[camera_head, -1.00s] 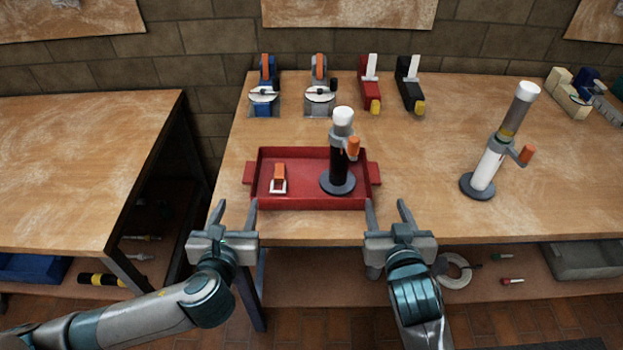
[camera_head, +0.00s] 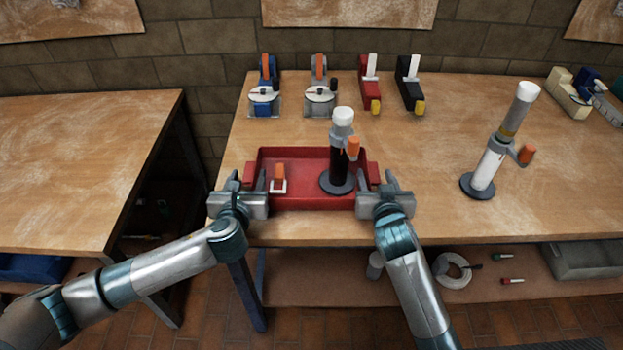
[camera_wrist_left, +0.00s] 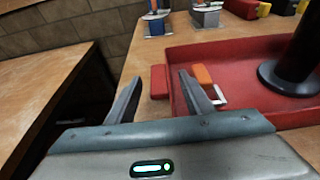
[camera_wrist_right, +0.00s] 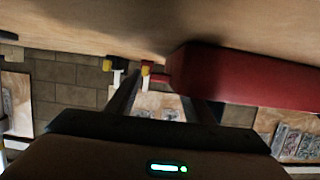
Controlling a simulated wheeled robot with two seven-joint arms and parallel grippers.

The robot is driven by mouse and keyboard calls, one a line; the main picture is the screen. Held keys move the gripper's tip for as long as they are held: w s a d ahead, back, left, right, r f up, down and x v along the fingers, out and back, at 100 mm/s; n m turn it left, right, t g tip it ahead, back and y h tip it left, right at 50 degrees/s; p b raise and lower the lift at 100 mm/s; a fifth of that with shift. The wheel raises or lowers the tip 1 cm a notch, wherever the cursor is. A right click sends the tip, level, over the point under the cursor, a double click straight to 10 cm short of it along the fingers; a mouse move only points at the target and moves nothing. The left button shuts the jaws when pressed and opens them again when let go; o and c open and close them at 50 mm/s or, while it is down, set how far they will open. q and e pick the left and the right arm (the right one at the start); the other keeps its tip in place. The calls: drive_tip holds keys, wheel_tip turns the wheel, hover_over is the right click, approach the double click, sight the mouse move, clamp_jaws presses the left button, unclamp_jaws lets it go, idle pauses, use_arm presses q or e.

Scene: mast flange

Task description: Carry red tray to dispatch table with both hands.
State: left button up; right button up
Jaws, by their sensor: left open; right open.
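The red tray (camera_head: 310,203) lies on the right-hand wooden table near its front edge. It holds a small orange-and-white item (camera_head: 279,180) at its left and a dark, white-capped cylinder on a round base (camera_head: 338,168) at its right. My left gripper (camera_head: 247,181) is open at the tray's left handle, which shows between the fingertips in the left wrist view (camera_wrist_left: 158,82). My right gripper (camera_head: 377,180) is open at the tray's right handle, partly hidden by the fingers. Neither gripper is closed on the tray. No label shows which table is the dispatch table.
A second wooden table (camera_head: 80,150) stands at the left, its visible top bare, with a gap between the tables. A tilted white cylinder on a stand (camera_head: 488,165) is right of the tray. Blue (camera_head: 264,95), grey (camera_head: 320,95), red (camera_head: 370,85) and black (camera_head: 409,85) devices line the back.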

sight(249, 172)
use_arm(q)
drive_tip(key=shift+x, duration=1.55)
use_arm(e)
drive_tip(key=shift+x, duration=1.6)
use_arm(q)
clamp_jaws()
use_arm(e)
clamp_jaws()
